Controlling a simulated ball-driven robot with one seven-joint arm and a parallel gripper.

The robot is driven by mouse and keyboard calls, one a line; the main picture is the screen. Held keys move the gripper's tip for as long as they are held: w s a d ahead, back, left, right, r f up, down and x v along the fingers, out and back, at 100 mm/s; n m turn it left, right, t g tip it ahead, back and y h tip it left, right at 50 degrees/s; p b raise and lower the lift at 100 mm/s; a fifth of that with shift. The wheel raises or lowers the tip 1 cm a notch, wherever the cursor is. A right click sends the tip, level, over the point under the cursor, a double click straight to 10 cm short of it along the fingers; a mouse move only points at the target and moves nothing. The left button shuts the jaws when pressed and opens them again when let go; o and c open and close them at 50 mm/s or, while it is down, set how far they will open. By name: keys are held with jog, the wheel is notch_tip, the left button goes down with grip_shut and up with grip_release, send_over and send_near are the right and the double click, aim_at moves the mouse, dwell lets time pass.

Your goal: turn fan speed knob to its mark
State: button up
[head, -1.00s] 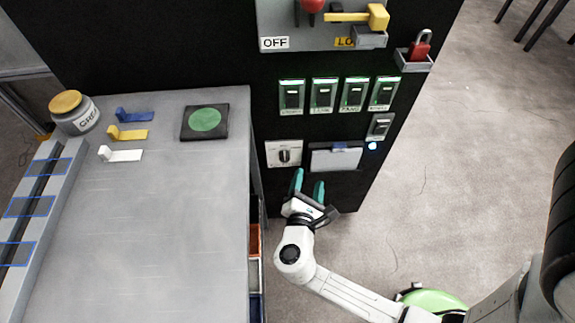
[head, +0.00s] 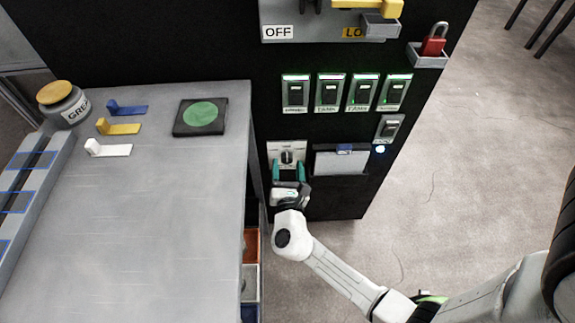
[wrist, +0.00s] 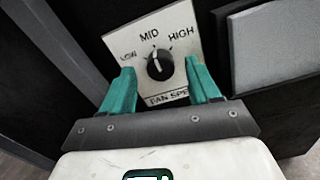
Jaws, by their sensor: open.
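The fan speed knob (wrist: 160,64) is a black dial on a white plate (wrist: 180,24) lettered LOW, MID and HIGH. Its white pointer line points up, close to MID. In the head view the knob (head: 287,157) shows on the black cabinet front, just beyond my fingertips. My gripper (wrist: 159,72) is open, with one teal finger on each side of the knob's lower part. Gaps show between the fingers and the knob in the wrist view. The left finger covers part of the plate's edge, and the lower lettering is partly hidden.
A grey-lidded box (head: 341,162) is right of the knob plate. Several lit switches (head: 329,92) are above, and another switch (head: 388,128) is at right. A grey workbench (head: 150,220) stands close on the left. Open floor (head: 440,190) lies right of the cabinet.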

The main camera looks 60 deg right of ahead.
jog(key=shift+w+d, duration=0.4)
jog(key=shift+d, duration=0.15)
jog(key=shift+c, duration=0.3)
jog(key=c, duration=1)
jog(key=shift+o, duration=0.2)
